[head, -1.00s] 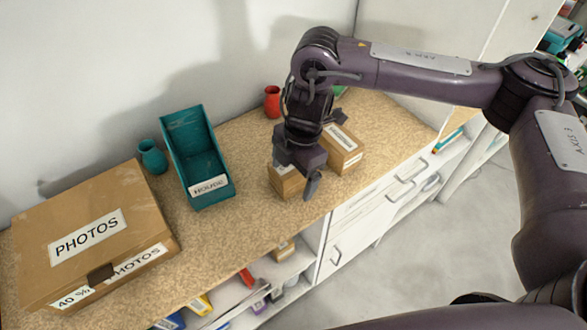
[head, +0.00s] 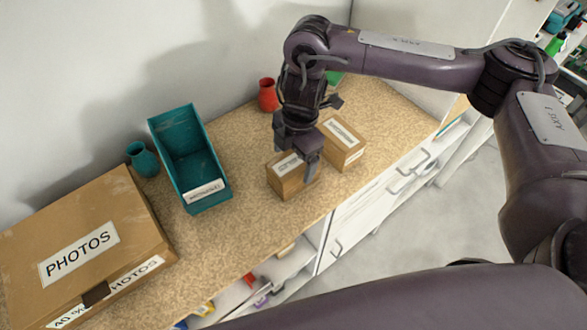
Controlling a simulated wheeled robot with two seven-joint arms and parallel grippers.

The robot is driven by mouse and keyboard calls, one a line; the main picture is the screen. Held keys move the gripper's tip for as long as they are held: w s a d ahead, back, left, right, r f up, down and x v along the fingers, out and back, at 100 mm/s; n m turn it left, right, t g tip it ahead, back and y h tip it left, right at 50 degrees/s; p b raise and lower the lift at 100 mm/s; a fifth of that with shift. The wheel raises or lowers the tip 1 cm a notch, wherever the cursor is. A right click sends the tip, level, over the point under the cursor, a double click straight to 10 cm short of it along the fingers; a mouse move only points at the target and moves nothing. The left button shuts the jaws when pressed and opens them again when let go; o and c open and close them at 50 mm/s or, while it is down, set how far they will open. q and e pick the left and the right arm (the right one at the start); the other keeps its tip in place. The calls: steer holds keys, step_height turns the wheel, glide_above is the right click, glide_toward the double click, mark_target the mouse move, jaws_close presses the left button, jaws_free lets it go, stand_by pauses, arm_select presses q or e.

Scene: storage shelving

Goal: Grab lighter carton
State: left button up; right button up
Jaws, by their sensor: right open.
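Two small brown cartons with white labels stand side by side on the speckled worktop. The nearer left carton (head: 288,183) is close to the front edge. The other carton (head: 343,147) is just to its right and further back. My right gripper (head: 298,150) points down at the left carton's top and rear side, open, with a finger between the two cartons' near corners. It hides part of the left carton; I cannot tell if it touches. Which carton is lighter cannot be seen. My left gripper is not in view.
A teal bin (head: 190,155) and a teal vase (head: 142,158) stand left of the cartons, with a large PHOTOS box (head: 125,210) at far left. A red vase (head: 268,95) stands behind the gripper. Worktop (head: 235,215) between bin and cartons is clear.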

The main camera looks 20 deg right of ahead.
step_height(320, 180, down, 4)
steer(key=shift+r, duration=0.2)
steer(key=shift+s+a+f, duration=0.1)
steer(key=shift+f, duration=0.1)
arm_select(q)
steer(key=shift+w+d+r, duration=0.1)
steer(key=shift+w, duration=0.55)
arm_select(e)
steer(key=c, duration=1.1)
